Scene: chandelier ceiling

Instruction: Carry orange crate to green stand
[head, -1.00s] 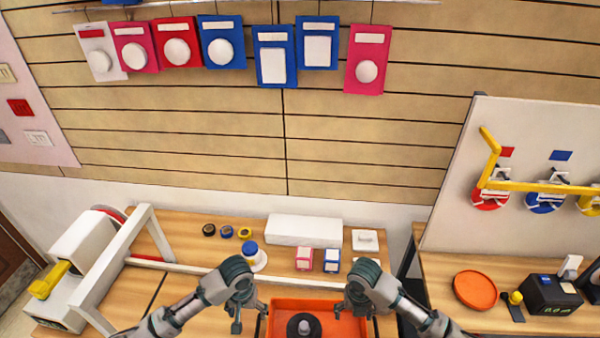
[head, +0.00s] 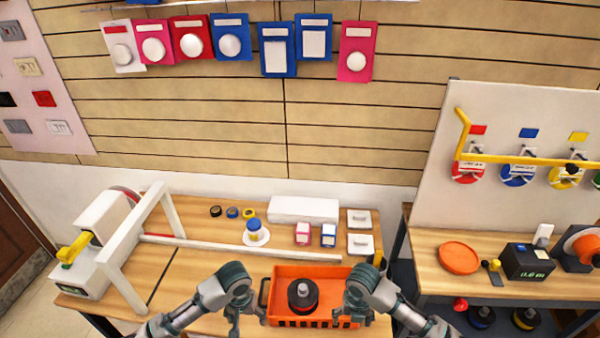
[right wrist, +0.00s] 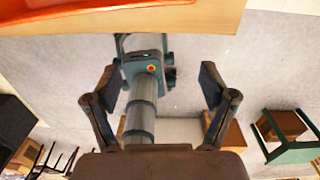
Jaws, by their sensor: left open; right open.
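The orange crate (head: 283,271) sits on the near edge of the wooden workbench, with a black and red round part (head: 303,295) inside. My left gripper (head: 240,325) is open beside the crate's left end. My right gripper (head: 347,318) is open by its right end; its fingers partly overlap the crate in the picture. In the right wrist view my right gripper (right wrist: 160,88) has its fingers spread with nothing between them. A green-framed stand (right wrist: 290,135) shows at the right edge of that view, partly cut off.
On the bench (head: 205,262) are a white box (head: 303,209), small boxes, tape rolls and a white machine (head: 95,240). A second bench to the right holds an orange plate (head: 459,257) and a black device (head: 528,262). Grey floor shows in the right wrist view.

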